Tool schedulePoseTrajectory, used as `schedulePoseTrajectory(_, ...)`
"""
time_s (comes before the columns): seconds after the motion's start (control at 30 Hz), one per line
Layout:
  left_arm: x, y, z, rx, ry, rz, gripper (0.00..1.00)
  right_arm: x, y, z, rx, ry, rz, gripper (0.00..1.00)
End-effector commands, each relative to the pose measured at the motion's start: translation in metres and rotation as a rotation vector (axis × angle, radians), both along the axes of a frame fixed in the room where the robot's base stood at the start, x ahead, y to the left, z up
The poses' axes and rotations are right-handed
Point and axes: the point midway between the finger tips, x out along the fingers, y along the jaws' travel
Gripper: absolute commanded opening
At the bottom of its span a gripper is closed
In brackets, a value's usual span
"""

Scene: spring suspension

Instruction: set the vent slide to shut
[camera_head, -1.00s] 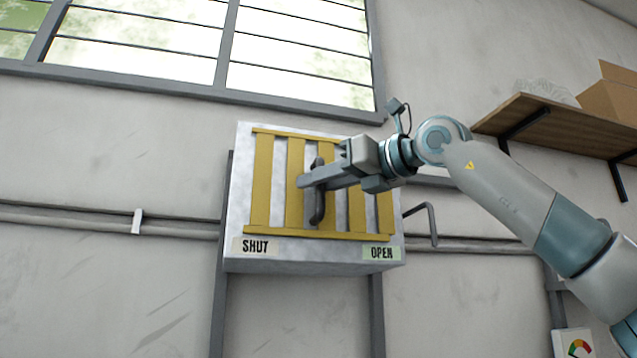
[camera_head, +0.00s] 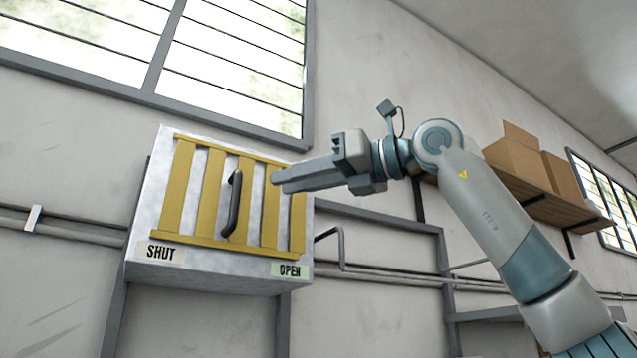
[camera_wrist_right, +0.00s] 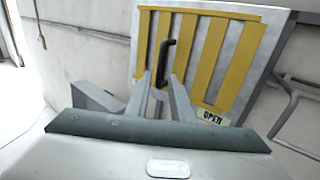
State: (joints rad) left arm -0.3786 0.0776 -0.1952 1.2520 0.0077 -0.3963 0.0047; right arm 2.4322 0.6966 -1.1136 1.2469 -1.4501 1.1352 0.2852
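The vent (camera_head: 150,215) is a pale metal box on the wall with upright yellow slats. It has a SHUT label (camera_head: 160,252) at lower left and an OPEN label (camera_head: 289,270) at lower right. Its dark upright handle (camera_head: 233,203) stands about midway between the labels. My right gripper (camera_head: 274,184) is in front of the vent, right of the handle in the head view and apart from it. In the right wrist view its fingers (camera_wrist_right: 160,80) are spread and empty, with the handle (camera_wrist_right: 164,60) beyond their tips. My left gripper is not in view.
A bent grey pipe (camera_head: 342,245) sticks out just right of the vent. A wooden shelf (camera_head: 545,205) with cardboard boxes (camera_head: 515,158) is on the wall at the right. A barred window (camera_head: 235,60) is above. Pipes run along the wall at both sides.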

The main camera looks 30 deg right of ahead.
Motion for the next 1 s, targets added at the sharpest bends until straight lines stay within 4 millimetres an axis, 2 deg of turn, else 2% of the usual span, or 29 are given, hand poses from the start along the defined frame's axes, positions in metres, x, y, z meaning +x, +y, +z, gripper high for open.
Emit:
schedulePoseTrajectory(0.1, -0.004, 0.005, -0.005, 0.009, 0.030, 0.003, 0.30, -0.017, -0.012, -0.002, 0.000, -0.001, 0.000, 0.22)
schedulePoseTrajectory(0.3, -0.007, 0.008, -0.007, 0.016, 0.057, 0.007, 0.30, -0.034, -0.024, -0.001, 0.000, 0.000, 0.001, 0.22)
schedulePoseTrajectory(1.0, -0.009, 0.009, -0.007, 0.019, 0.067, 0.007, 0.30, -0.037, -0.027, 0.000, -0.001, 0.001, 0.001, 0.22)
